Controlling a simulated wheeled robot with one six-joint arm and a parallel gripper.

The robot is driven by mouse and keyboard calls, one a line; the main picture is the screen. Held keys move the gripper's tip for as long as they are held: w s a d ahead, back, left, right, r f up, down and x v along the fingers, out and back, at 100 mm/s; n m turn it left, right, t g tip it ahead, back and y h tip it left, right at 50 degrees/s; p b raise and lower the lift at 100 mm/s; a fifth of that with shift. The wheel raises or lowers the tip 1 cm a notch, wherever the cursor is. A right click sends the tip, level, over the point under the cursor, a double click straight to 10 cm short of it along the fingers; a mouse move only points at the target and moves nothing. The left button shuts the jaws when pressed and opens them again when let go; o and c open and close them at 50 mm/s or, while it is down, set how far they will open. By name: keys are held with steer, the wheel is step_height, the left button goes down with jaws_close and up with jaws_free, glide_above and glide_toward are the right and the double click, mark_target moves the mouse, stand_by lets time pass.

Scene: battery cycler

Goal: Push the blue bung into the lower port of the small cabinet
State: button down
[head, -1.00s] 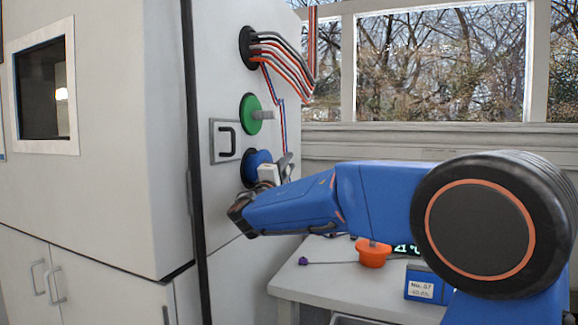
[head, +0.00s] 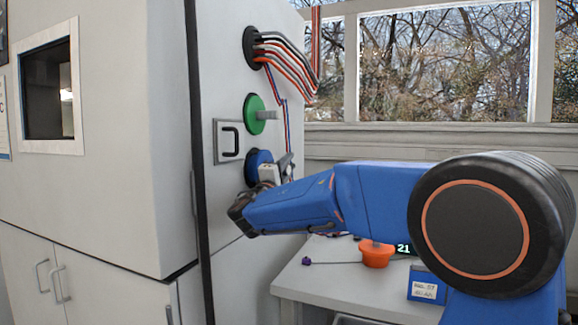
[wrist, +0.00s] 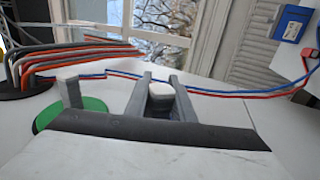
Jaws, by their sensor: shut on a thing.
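The blue bung (head: 259,158) is at the lower port in the side wall of the white cabinet (head: 226,60). Part of a dark port ring shows at its left edge. I cannot tell how deep it sits. My gripper (head: 279,172) is shut on the bung's pale grip and holds it from the right. In the wrist view my two grey fingers (wrist: 161,98) stand on either side of a white-topped block (wrist: 160,93), the grip.
A green bung (head: 253,114) with a grey grip sits above, by a metal handle plate (head: 228,141). Cables leave a black port (head: 252,47) higher up; thin red and blue wires run down close by. A bench (head: 320,272) below holds an orange pot (head: 376,255) and blue box (head: 425,287).

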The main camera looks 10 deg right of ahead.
steer(key=shift+w+a+r, duration=0.1)
steer(key=shift+w+a, duration=0.35)
steer(key=shift+a, duration=0.15)
steer(key=shift+w+a, duration=0.4)
steer(key=shift+a, duration=0.2)
stand_by(1.1)
jaws_free()
stand_by(0.4)
steer(key=shift+v, duration=5.5)
